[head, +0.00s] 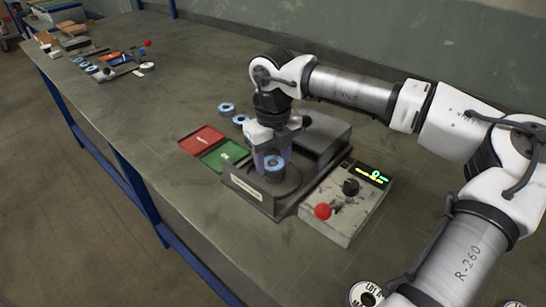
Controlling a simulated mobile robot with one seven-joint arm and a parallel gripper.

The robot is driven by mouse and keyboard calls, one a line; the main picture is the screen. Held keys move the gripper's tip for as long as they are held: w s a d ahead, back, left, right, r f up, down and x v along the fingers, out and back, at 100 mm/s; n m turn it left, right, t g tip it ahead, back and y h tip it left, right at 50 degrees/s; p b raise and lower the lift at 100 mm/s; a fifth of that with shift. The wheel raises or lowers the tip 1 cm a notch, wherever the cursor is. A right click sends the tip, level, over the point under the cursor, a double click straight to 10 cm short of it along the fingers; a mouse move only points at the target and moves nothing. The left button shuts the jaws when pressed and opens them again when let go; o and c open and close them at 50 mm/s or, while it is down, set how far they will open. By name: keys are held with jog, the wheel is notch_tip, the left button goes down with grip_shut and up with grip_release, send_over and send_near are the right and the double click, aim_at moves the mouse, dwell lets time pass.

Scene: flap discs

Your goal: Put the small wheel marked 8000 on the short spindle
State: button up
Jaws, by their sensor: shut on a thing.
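My gripper (272,158) points down over the front of a grey machine (250,190). Its fingers are shut on a small blue-rimmed wheel (274,170). The wheel is at the dark round plate (292,183) on the machine's low front part. I cannot tell whether it touches the plate or is a little above it. The short spindle is not visible; the wheel and fingers cover the plate's middle. The marking on the held wheel is too small to read. Two more blue-rimmed wheels, one farther back (226,108) and one nearer (241,119), lie on the bench behind the trays.
A red tray (197,134) and a green tray (212,160) lie left of the machine. A control box (343,222) with a red button, black knob and lit display stands at its right.

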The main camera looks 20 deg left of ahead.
jog(key=shift+f+b, duration=0.55)
jog(key=shift+f, duration=0.1)
jog(key=o, duration=1.3)
jog(key=shift+r+p, duration=2.15)
jog(key=shift+r, duration=1.65)
